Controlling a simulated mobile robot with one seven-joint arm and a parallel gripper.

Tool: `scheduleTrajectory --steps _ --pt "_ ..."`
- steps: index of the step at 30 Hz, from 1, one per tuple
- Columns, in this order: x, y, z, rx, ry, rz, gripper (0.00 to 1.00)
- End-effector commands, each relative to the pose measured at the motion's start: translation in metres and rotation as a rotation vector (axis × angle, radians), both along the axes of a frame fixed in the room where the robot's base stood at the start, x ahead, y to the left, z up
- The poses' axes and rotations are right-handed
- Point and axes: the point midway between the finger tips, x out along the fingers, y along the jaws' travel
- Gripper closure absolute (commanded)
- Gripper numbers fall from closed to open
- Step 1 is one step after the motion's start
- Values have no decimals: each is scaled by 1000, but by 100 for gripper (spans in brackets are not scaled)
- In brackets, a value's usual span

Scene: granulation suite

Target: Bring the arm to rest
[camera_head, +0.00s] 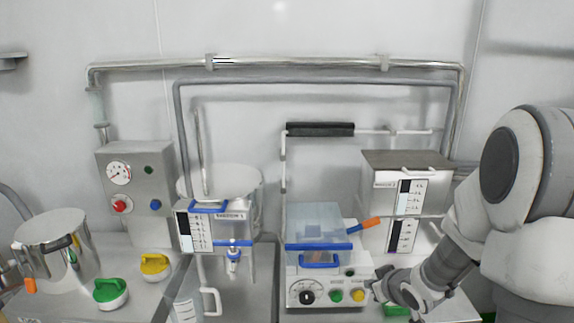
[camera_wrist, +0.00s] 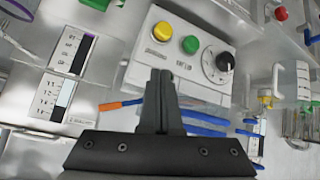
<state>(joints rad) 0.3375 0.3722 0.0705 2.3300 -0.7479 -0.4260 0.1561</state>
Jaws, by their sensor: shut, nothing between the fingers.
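My arm comes in from the right in the head view and bends down toward the bench. My gripper (camera_head: 380,291) is low, just right of the white control box (camera_head: 296,291) and close to its yellow button. In the wrist view my gripper (camera_wrist: 160,75) shows its dark fingers pressed together with nothing between them. Behind the fingers in that view is the control box (camera_wrist: 170,60) with its yellow and green buttons and black dial. I cannot tell how far the fingertips are from the box.
An orange-handled tool (camera_head: 368,223) sticks out right of the clear blue-trimmed box (camera_head: 318,225). Grey cabinets (camera_head: 405,185) stand behind my forearm. A steel pot (camera_head: 55,250), green knob (camera_head: 110,292) and yellow knob (camera_head: 154,265) are at left. Pipes run along the wall.

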Motion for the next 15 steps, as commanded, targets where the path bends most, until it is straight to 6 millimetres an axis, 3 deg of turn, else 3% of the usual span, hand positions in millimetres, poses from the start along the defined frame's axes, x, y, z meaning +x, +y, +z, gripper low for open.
scheduleTrajectory --steps 1,8,15 --pt "-3 -2 18 -31 -1 -26 100" --pt "-35 -12 81 -115 45 -168 100" --pt "-91 -5 134 -113 108 -293 100"
